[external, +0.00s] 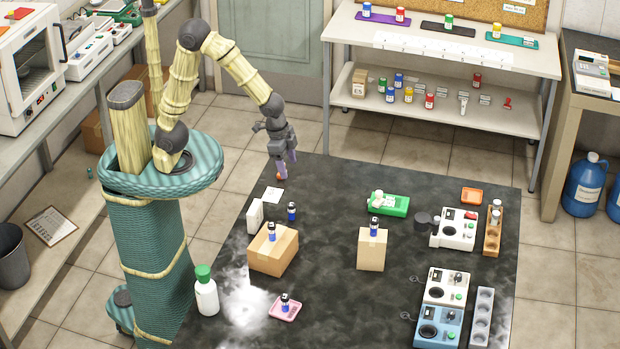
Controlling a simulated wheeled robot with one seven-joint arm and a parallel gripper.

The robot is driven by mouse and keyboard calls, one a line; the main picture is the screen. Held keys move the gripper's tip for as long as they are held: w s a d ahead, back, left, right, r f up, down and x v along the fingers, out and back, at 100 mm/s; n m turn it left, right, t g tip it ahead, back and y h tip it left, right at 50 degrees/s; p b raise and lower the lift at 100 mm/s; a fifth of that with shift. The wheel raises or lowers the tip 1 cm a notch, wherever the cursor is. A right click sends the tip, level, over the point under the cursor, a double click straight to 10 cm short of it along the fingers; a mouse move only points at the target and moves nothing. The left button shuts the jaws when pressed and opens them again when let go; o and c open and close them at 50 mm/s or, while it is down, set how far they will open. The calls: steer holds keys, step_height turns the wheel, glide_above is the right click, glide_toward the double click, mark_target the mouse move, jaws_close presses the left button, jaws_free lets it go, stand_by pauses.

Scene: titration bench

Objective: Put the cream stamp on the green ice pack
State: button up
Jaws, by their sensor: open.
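The green ice pack (400,206) looks like a flat bright green slab lying on the dark bench top, right of centre toward the far side. A small cream-white item (378,198) is on its left end; it may be the cream stamp, but it is too small to tell. My gripper (282,174) points down over the far left part of the bench, well left of the green slab. It is open. A small orange-red thing (280,178) shows at its fingertips; I cannot tell what it is or whether it touches them.
Cardboard boxes (273,252) (371,251) carry small dark vials. A white bottle with a green cap (206,295) and a pink tray (285,309) are at the near left. Instruments (453,230) and racks (481,318) line the right side. The near middle is clear.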

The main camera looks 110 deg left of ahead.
steer(key=s+d, duration=0.1)
steer(key=s, duration=0.8)
steer(key=shift+s+d+f+n, duration=0.3)
steer(key=shift+d+f, duration=0.1)
